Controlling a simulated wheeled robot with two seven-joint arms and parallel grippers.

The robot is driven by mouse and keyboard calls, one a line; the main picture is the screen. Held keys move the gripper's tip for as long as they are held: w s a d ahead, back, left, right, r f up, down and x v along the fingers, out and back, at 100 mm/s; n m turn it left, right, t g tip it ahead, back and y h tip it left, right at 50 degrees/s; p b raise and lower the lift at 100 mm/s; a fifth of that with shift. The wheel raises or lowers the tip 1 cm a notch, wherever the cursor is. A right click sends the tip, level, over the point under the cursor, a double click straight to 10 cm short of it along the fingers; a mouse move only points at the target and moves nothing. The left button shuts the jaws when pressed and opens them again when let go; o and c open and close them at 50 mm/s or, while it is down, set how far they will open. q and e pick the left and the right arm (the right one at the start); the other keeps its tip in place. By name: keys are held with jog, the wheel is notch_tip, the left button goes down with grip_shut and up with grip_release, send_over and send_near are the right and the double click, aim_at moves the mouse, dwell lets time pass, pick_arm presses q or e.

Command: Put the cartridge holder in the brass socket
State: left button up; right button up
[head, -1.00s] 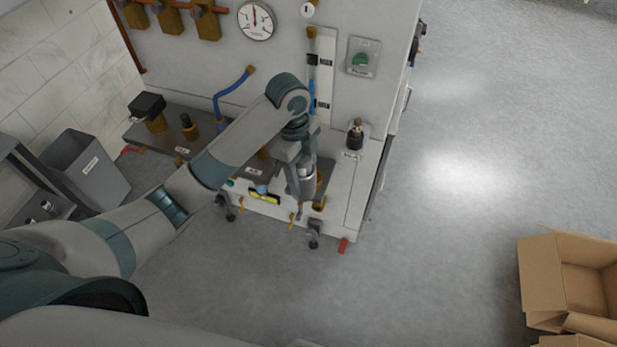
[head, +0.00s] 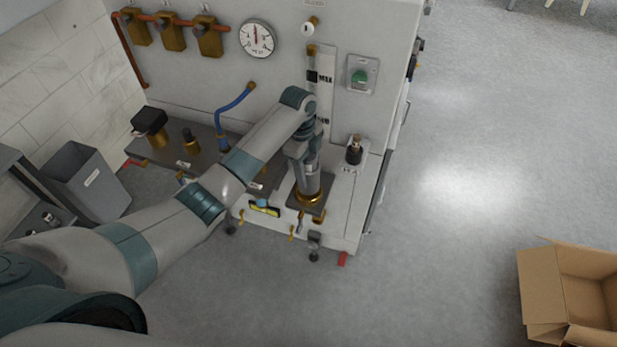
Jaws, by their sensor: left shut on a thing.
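My left gripper (head: 309,166) reaches down at the front right of the washer's bench and is shut on the cartridge holder (head: 312,183), a grey cylinder held about upright. The fingers hide part of it. The brass socket (head: 311,199) is a gold ring on a dark plate, directly under the holder. The holder's lower end overlaps the ring; I cannot tell whether it is inside or just above. My right gripper is not in view.
A black and brass fitting (head: 354,150) stands right of the socket, under a green button (head: 360,77). A blue hose (head: 235,104) and a pressure gauge (head: 257,38) are to the left. A grey bin (head: 90,182) and a cardboard box (head: 545,290) stand on the floor.

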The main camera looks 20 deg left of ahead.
pick_arm(q)
jog(key=shift+w, duration=0.2)
jog(key=shift+f+p, duration=0.3)
jog(key=shift+f, duration=0.3)
notch_tip(320, 180, down, 2)
jog(key=shift+p, duration=0.35)
jog(key=shift+a+f, duration=0.1)
jog(key=shift+f, duration=0.35)
jog(key=o, duration=1.1)
jog(key=shift+f, duration=0.1)
jog(key=shift+o, duration=0.2)
